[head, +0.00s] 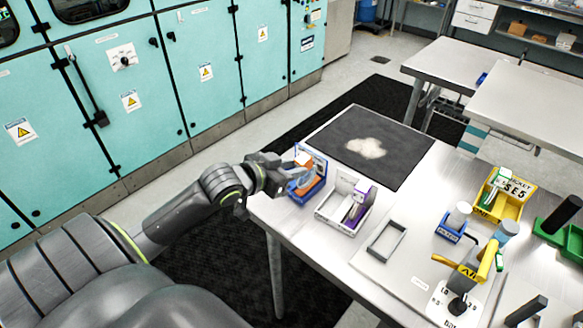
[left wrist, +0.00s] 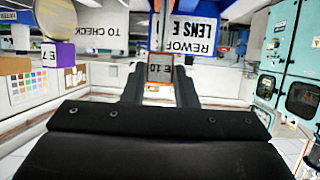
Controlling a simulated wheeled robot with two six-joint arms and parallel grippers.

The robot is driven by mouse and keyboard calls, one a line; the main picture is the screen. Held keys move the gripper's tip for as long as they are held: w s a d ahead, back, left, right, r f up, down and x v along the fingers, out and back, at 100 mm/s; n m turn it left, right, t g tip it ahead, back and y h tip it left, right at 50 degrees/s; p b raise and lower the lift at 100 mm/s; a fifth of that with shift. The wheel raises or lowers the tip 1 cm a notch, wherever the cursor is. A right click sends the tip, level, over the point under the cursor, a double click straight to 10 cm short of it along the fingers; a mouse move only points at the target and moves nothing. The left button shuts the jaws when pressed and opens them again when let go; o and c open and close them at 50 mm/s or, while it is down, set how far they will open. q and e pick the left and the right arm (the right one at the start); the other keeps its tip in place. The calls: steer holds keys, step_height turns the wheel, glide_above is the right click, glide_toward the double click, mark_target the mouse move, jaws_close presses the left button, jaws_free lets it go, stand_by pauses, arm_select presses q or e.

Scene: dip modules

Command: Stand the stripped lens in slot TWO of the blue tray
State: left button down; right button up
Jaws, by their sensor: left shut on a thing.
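The blue tray (head: 318,186) stands at the near left edge of the steel table. My left gripper (head: 285,172) reaches over its left side, shut on a lens with an orange-brown foot. The foot, marked "E 10", shows between the fingers in the left wrist view (left wrist: 160,68). A pale bluish part (head: 304,178) shows beside the gripper at the tray. The gripper hides much of the tray, so I cannot tell the slot or whether the foot touches the floor. A "REWORK LENS E" sign (left wrist: 195,35) shows behind the fingers. My right gripper is not in view.
Right of the blue tray stands a white tray (head: 328,213) with a purple-footed lens (head: 358,205). A dark mat (head: 390,150) lies behind. A grey frame (head: 385,240), small blue holder (head: 450,232), yellow bin (head: 507,207) and yellow tool (head: 480,262) are further right.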

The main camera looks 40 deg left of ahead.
arm_select(q)
steer(key=shift+w+f, duration=0.1)
steer(key=shift+w, duration=0.05)
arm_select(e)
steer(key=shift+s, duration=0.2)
arm_select(q)
steer(key=c, duration=1.5)
jaws_free()
steer(key=o, duration=0.4)
steer(key=shift+c, duration=0.2)
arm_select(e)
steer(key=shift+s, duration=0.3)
arm_select(q)
steer(key=shift+s+a+r, duration=0.15)
steer(key=shift+s+r, duration=0.15)
steer(key=shift+s, duration=0.15)
steer(key=p+v, duration=0.4)
steer(key=v, duration=0.7)
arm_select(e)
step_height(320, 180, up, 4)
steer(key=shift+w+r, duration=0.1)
